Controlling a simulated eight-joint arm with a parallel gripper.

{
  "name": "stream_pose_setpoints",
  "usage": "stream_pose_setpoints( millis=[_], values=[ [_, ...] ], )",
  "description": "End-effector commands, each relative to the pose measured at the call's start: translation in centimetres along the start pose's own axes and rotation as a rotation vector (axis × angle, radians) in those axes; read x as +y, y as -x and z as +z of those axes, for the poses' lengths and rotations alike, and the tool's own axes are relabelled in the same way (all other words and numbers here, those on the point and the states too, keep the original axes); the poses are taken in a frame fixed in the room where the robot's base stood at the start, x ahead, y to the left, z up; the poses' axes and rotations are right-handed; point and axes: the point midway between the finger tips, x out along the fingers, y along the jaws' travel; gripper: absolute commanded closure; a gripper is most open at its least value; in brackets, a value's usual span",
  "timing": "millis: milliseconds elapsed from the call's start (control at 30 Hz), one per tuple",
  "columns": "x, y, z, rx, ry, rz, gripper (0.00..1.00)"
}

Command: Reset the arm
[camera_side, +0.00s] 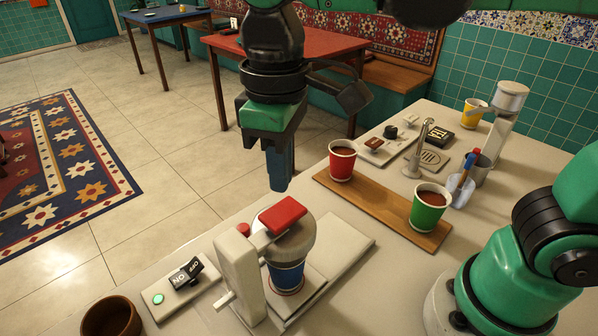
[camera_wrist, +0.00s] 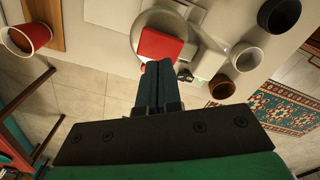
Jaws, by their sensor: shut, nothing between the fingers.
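My gripper (camera_side: 279,168) hangs in the air over the near side of the counter, pointing down. Its dark blue fingers are closed together with nothing between them. They also show in the wrist view (camera_wrist: 158,82), reaching toward a red lever. In the side view the samovar machine (camera_side: 238,275) stands below my gripper, with its red lever (camera_side: 283,215) on top and apart from the fingers. A blue cup (camera_side: 286,277) sits under the machine's round head. The red lever also shows in the wrist view (camera_wrist: 160,46).
A wooden board (camera_side: 385,208) carries a red cup (camera_side: 342,160) and a green cup (camera_side: 430,206), both with dark drink. An ON/OFF switch (camera_side: 187,273) and a brown bowl (camera_side: 111,318) are at the front left. A tap (camera_side: 418,150) and yellow cup (camera_side: 473,113) stand farther back.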

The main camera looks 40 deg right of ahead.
Motion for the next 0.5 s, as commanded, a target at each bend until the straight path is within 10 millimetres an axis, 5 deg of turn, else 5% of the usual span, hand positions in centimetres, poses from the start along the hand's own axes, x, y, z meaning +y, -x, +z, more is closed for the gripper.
stream_pose_setpoints(
  millis=[167, 500],
  values=[
    [1.6, -0.7, 0.3, 0.061, -0.058, 0.002, 1.0],
    [11.3, -5.1, 4.0, 0.511, -0.439, 0.118, 1.0]
  ],
)
